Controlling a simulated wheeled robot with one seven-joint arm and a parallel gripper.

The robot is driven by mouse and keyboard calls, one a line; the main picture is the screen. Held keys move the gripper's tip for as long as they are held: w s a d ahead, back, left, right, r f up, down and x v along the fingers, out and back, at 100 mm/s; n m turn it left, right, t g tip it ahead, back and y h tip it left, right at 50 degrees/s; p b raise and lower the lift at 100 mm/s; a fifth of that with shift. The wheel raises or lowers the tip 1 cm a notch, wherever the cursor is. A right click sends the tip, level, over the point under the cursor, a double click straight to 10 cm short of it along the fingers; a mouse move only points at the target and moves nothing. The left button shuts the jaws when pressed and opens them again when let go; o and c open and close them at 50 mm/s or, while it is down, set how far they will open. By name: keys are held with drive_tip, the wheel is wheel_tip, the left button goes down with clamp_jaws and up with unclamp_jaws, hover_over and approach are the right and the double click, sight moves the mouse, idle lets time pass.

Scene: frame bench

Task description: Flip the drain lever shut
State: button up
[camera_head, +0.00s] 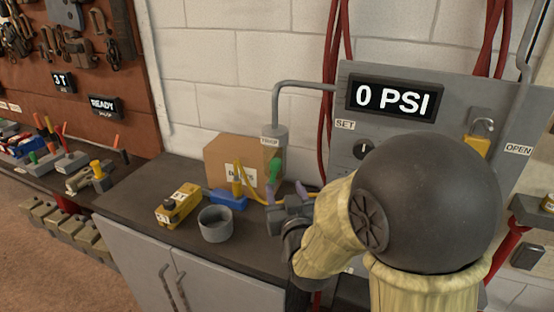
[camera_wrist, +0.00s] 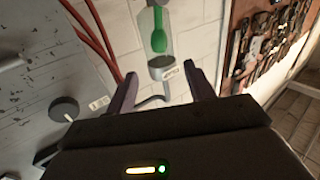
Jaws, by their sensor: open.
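A green lever-like part (camera_head: 274,168) hangs below a grey cylinder with a label (camera_head: 273,135) at the end of a grey pipe.
A cardboard box (camera_head: 228,160) stands behind a blue-and-yellow item (camera_head: 228,198), a yellow box (camera_head: 178,205) and a grey cup (camera_head: 215,224). The panel display (camera_head: 394,99) reads 0 PSI. Red hoses (camera_head: 326,130) hang beside the panel. My arm hides the panel's lower part.

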sight(276, 167)
drive_tip(key=p+x, duration=0.6)
drive_tip(key=x, duration=0.4)
drive_tip(key=shift+w+p, duration=0.2)
drive_tip(key=shift+p, duration=0.2)
clamp_jaws()
